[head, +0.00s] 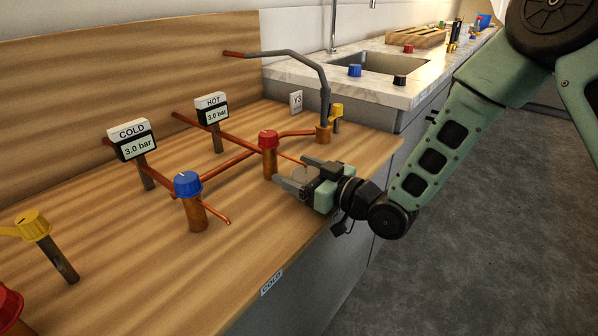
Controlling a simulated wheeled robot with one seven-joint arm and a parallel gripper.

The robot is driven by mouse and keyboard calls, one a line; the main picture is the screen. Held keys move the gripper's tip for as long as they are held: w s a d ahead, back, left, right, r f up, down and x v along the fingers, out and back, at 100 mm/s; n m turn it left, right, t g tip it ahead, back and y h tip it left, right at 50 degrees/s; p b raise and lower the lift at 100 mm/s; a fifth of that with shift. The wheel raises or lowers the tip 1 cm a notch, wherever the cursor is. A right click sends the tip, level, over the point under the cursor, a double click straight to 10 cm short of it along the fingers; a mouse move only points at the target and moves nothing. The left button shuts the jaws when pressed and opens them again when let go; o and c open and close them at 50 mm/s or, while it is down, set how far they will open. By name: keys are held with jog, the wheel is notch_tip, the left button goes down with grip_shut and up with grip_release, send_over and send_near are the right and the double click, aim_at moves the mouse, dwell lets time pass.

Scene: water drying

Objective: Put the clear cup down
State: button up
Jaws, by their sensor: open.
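The clear cup (299,174) shows only as a faint, see-through shape on the wooden counter (250,250), near its right edge, between the fingers of my gripper (292,170). My gripper is open, low over the counter, with its fingers pointing left on either side of the cup. I cannot tell whether a finger touches the cup. The cup's base and far side are hard to make out.
A red-knobbed copper valve (268,150) stands just left of the fingers. A blue-knobbed valve (188,190), COLD gauge (134,143), HOT gauge (212,110) and grey spout (320,72) stand nearby. The counter's front right is clear.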

jog(key=shift+d+r, duration=0.1)
jog(key=shift+r, duration=0.1)
jog(key=v, duration=1.2)
jog(key=shift+f, duration=0.1)
